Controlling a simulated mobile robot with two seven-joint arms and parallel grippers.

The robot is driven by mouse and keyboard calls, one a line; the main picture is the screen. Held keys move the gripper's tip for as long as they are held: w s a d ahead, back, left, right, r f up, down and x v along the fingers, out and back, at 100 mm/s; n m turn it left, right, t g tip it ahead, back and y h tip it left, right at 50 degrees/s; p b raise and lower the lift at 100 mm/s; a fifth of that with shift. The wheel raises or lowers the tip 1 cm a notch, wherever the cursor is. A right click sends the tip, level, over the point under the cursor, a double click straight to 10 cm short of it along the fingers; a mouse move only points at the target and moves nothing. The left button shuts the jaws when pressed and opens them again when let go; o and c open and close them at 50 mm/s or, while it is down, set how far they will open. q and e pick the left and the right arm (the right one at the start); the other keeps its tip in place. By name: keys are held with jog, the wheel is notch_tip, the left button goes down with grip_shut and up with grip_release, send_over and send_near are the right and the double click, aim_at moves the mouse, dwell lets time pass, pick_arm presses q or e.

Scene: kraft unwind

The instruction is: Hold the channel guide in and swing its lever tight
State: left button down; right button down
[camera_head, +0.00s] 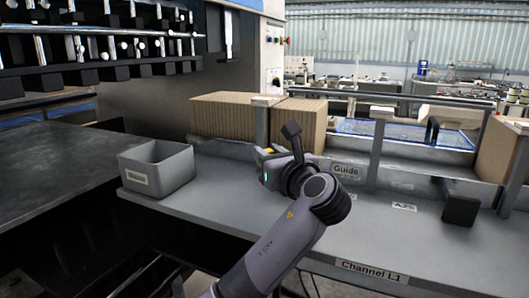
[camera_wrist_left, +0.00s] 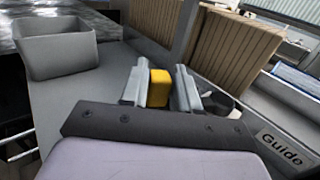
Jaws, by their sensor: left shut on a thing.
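My left gripper (camera_head: 267,152) is at the ledge in front of the kraft stacks, by the foot of a grey upright post (camera_head: 262,124). In the left wrist view its two grey fingers (camera_wrist_left: 160,80) are shut on a small yellow block (camera_wrist_left: 159,90). I cannot tell whether this block is the lever or part of the channel guide. A "Guide" label (camera_head: 346,171) is on the rail to the right of the gripper, and it also shows in the left wrist view (camera_wrist_left: 281,149). My wrist hides much of the area behind it. My right gripper is not in view.
A grey open bin (camera_head: 157,179) stands left on the grey bench (camera_head: 235,205). Kraft stacks (camera_head: 222,117) (camera_head: 304,125) stand behind the rail on both sides of the post. A black block (camera_head: 460,210) is at right. The bench's front edge carries a "Channel L1" label (camera_head: 371,271).

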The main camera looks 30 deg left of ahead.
pick_arm(q)
jog(key=shift+s+d+f, duration=0.1)
jog(key=shift+s+d, duration=0.2)
jog(key=shift+d, duration=0.5)
jog(key=c, duration=1)
grip_release()
jog(key=shift+d, duration=0.1)
jog(key=shift+o, duration=0.2)
jog(key=shift+s, duration=0.1)
jog(key=b+v, duration=0.1)
jog(key=v, duration=0.6)
